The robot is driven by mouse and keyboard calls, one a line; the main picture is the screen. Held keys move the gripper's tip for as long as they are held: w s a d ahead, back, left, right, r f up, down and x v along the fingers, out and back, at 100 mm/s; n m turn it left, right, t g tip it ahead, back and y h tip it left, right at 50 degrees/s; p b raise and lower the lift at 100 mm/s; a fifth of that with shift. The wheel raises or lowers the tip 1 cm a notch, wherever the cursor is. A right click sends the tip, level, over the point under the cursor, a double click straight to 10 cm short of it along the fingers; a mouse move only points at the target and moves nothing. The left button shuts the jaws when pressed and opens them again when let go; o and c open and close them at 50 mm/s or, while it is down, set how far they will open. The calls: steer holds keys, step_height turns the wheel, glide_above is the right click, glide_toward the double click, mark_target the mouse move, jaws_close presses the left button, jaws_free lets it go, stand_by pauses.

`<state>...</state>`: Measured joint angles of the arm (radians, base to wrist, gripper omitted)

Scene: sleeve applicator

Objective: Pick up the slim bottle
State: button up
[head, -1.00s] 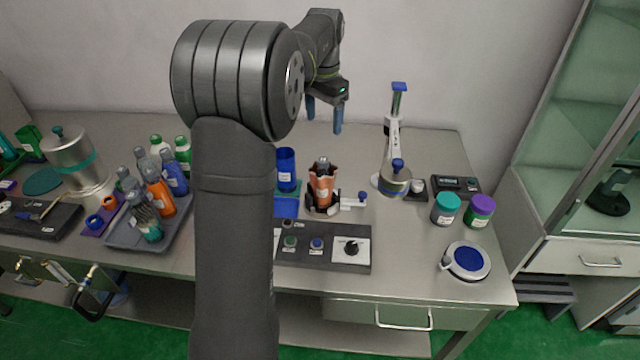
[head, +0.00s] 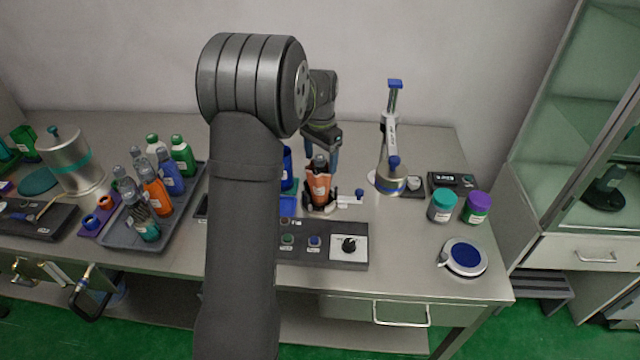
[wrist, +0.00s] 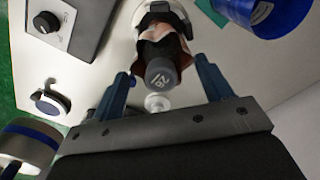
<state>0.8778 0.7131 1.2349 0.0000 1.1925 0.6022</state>
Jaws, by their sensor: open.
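A slim bottle (head: 319,188) with a dark grey cap and an orange sleeve around it stands upright in a dark holder on the bench. My gripper (head: 322,156) is open just above and behind it in the head view. In the wrist view the bottle's grey cap (wrist: 160,76) lies between the two blue fingers of my gripper (wrist: 164,69), with a gap on each side. The lower part of the bottle is hidden by the sleeve and holder.
A blue cup (head: 287,168) stands close to the left of the holder, partly behind my arm. A control box (head: 325,246) with a knob is in front. A grey tray (head: 182,222) of bottles is at the left. A dispenser stand (head: 390,150) and two jars (head: 441,206) are at the right.

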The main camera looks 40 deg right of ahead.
mark_target(321, 167)
step_height(321, 167, down, 4)
jaws_close()
stand_by(0.4)
steer(key=shift+r, duration=0.15)
